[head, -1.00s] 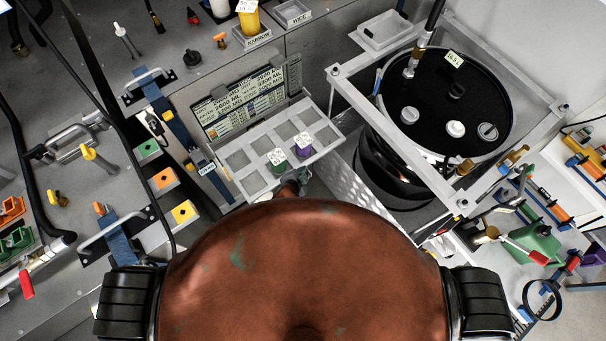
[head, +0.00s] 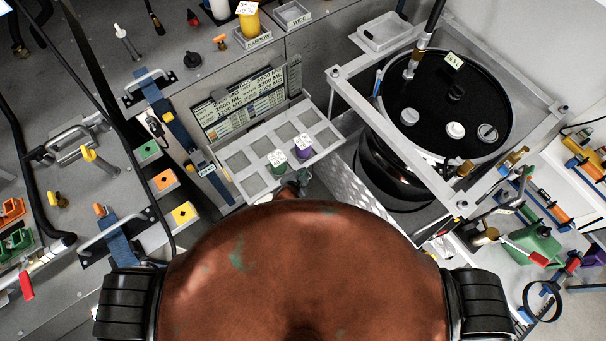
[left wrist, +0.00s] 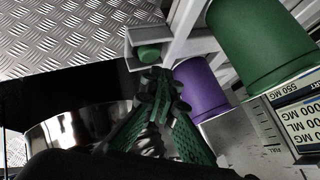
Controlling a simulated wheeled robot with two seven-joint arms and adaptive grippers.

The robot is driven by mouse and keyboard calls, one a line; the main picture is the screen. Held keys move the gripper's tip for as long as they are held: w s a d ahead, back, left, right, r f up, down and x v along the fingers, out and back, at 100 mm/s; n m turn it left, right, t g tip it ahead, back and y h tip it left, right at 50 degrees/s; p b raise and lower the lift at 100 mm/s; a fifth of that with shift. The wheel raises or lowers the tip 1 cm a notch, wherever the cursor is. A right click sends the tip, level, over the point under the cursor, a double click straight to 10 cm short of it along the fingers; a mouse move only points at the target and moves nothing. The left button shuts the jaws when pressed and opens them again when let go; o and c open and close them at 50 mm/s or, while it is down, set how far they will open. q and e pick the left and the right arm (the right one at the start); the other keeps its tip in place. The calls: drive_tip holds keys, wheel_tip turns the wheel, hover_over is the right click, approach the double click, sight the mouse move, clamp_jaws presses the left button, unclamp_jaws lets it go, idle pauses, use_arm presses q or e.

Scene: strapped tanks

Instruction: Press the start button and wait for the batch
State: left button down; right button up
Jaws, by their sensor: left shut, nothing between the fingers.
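A round green button (left wrist: 149,53) sits on a small grey box below the white rack in the left wrist view. I cannot make it out in the head view. My left gripper (left wrist: 160,84) is shut and empty, its green-padded fingertips just short of the button in the picture; I cannot tell whether they touch it. In the head view the left gripper (head: 301,179) shows only partly, at the front edge of the rack (head: 238,160), above my body. My right gripper is not in view.
A green cup (head: 277,160) and a purple cup (head: 303,147) stand in the rack; the purple cup (left wrist: 201,88) is close beside the fingers. A sign panel (head: 240,103) stands behind. A black-topped tank (head: 456,90) in a metal frame is at right.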

use_arm(q)
drive_tip(key=shift+f, duration=0.2)
drive_tip(key=shift+f, duration=0.2)
drive_tip(key=shift+f+b, duration=0.55)
idle(0.9)
idle(0.3)
drive_tip(key=shift+r+p, duration=0.95)
drive_tip(key=shift+p, duration=0.05)
wheel_tip(320, 180, up, 5)
drive_tip(key=p, duration=0.5)
drive_tip(key=shift+r, duration=0.1)
